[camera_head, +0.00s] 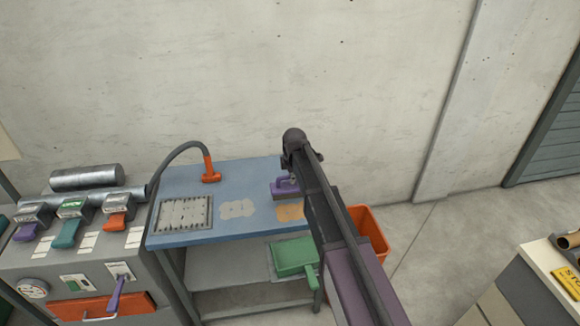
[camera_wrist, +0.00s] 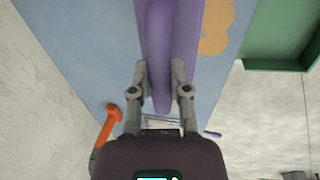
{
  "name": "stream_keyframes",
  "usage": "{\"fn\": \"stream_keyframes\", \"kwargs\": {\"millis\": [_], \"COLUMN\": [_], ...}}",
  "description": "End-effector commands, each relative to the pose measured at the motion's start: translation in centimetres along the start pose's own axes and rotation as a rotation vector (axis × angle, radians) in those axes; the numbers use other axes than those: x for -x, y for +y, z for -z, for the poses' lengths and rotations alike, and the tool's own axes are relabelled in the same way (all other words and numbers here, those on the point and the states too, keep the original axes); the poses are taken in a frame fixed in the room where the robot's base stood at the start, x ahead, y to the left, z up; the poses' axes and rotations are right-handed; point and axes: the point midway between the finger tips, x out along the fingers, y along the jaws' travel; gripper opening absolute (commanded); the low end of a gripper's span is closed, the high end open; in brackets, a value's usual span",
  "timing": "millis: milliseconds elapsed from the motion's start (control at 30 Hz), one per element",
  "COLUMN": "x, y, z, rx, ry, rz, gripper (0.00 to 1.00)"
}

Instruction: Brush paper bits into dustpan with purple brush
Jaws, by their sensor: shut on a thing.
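The purple brush (camera_head: 286,187) is at the right end of the blue table. In the wrist view, its long purple body (camera_wrist: 168,35) runs between the two fingers. My gripper (camera_wrist: 162,70) is shut on it. In the head view my arm partly hides the gripper and the brush, so I cannot tell whether the brush touches the table. The green dustpan (camera_head: 294,256) is below the front right edge of the table, its handle pointing toward the viewer; its corner also shows in the wrist view (camera_wrist: 278,58). I cannot make out separate paper bits.
The blue table (camera_head: 200,184) bears a grey slotted plate (camera_head: 184,214), a pale patch (camera_head: 237,209) and an orange patch (camera_head: 290,212). An orange-headed hose (camera_head: 210,171) stands at the back. An orange bin (camera_head: 372,232) is to the right. A lever panel (camera_head: 70,262) adjoins the left.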

Motion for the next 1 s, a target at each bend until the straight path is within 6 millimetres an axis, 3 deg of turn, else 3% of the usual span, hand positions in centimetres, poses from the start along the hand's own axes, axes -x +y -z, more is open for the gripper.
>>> {"fn": "stream_keyframes", "kwargs": {"millis": [333,1000], "x": [2.0,1.3], "y": [1.6,1.5], "z": [0.2,0.4], "rx": [-0.005,-0.004], "ry": [-0.001,-0.001], "rz": [0.000,0.000], "gripper": [0.00,0.00]}}
